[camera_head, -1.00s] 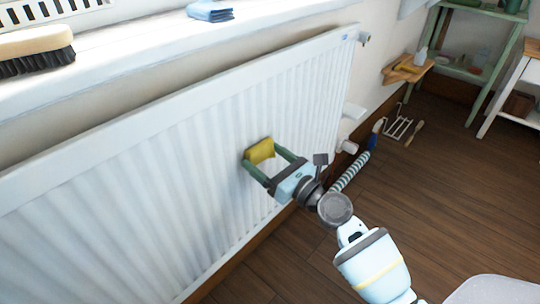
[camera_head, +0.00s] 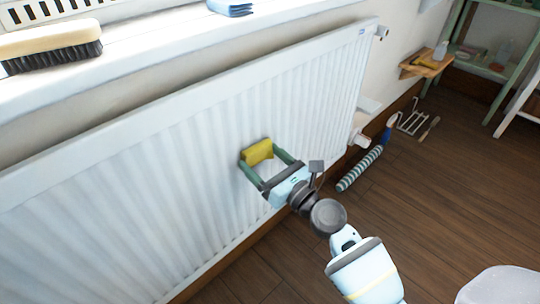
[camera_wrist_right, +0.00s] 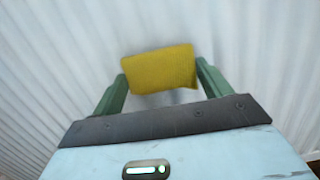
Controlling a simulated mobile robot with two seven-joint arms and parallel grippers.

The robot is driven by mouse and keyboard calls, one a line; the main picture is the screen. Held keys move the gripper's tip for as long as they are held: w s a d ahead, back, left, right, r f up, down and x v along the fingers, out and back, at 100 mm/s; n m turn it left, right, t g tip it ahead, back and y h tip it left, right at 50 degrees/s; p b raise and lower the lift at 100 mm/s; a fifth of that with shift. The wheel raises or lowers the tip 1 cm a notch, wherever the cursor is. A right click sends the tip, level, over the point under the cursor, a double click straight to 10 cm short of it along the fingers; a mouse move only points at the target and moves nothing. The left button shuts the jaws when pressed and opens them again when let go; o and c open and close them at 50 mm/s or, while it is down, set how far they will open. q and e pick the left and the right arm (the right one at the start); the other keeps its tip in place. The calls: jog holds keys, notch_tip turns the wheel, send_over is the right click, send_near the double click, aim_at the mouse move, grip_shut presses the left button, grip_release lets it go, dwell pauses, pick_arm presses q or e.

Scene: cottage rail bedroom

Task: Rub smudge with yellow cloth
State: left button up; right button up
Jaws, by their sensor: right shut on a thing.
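My right gripper (camera_head: 265,162) is shut on the yellow cloth (camera_head: 257,152), which spans between its two green fingers. The cloth is at the ribbed face of the white radiator (camera_head: 190,150), around the middle of its height. In the right wrist view the yellow cloth (camera_wrist_right: 160,67) sits between the fingertips in front of the white ribs. I cannot tell whether it presses on the metal. No smudge shows; it may be hidden behind the cloth. My left gripper is not in view.
A striped roll (camera_head: 360,168) and a wire rack (camera_head: 411,122) lie on the wooden floor at right. A small wooden shelf (camera_head: 425,66) hangs on the wall.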

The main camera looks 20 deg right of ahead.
jog(key=shift+s+a, duration=0.25)
jog(key=shift+a, duration=0.65)
jog(key=shift+s, duration=0.15)
jog(key=shift+r+p+v, duration=0.2)
jog(key=shift+p+v, duration=0.15)
jog(key=shift+v, duration=1.05)
jog(key=shift+r+v, duration=0.2)
jog(key=shift+v, duration=1.2)
jog(key=shift+d, duration=0.25)
jog(key=v, duration=0.3)
jog(key=shift+r, duration=0.2)
